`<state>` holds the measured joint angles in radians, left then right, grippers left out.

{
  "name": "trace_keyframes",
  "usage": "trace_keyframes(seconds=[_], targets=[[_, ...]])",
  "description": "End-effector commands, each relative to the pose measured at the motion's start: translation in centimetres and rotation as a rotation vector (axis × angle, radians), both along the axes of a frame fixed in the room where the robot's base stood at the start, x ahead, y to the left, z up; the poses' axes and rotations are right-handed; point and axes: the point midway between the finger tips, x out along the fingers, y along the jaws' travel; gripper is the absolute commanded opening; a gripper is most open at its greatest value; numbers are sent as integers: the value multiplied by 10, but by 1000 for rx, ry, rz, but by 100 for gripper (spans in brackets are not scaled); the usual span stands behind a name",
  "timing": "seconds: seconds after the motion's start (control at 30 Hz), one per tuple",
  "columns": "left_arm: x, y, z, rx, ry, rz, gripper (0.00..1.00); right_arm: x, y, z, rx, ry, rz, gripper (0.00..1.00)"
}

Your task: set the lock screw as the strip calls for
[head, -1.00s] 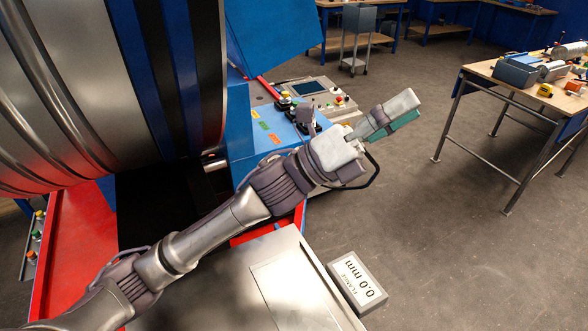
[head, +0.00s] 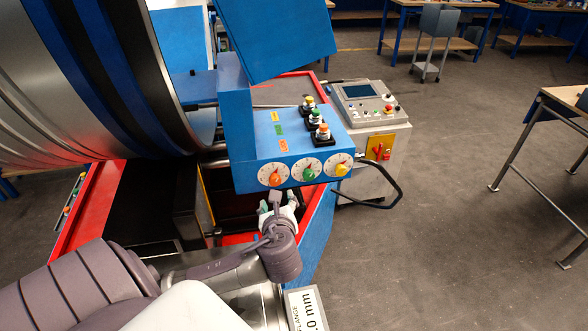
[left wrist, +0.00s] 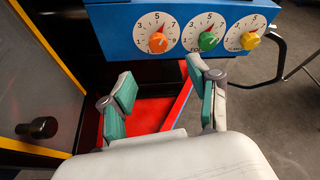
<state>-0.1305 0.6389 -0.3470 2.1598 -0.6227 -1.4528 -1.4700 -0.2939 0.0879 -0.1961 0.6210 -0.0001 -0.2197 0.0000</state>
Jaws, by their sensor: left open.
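A blue control box (head: 245,150) carries an orange dial knob (head: 275,178), a green one (head: 308,173) and a yellow one (head: 341,169), on white scales. These also show in the left wrist view as orange (left wrist: 158,42), green (left wrist: 208,41) and yellow (left wrist: 250,40), with red pointers toward upper right. On top are small coloured strips (head: 279,127) and several capped buttons (head: 316,117). I cannot tell which part is the lock screw. My left gripper (head: 279,204) is open and empty, below the dials; its teal-padded fingers (left wrist: 160,82) are apart. My right gripper is not in view.
A grey console (head: 370,105) and a black bent bar (head: 385,190) stand right of the box. A black knob (left wrist: 38,128) is left of my gripper. A card ending in "0 mm" (head: 308,305) lies low.

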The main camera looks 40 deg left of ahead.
Motion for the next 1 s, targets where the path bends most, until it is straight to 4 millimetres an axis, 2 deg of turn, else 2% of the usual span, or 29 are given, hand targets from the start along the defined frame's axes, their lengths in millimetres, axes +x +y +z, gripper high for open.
trace_keyframes(seconds=[0.27,0.6,0.8,1.0], targets=[[31,31,-14,3,2,3,61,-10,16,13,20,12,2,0],[76,73,-40,-1,1,2,61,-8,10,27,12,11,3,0],[88,85,-48,-3,1,-1,61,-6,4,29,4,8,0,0],[90,86,-49,-4,0,-1,61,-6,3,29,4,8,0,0]])
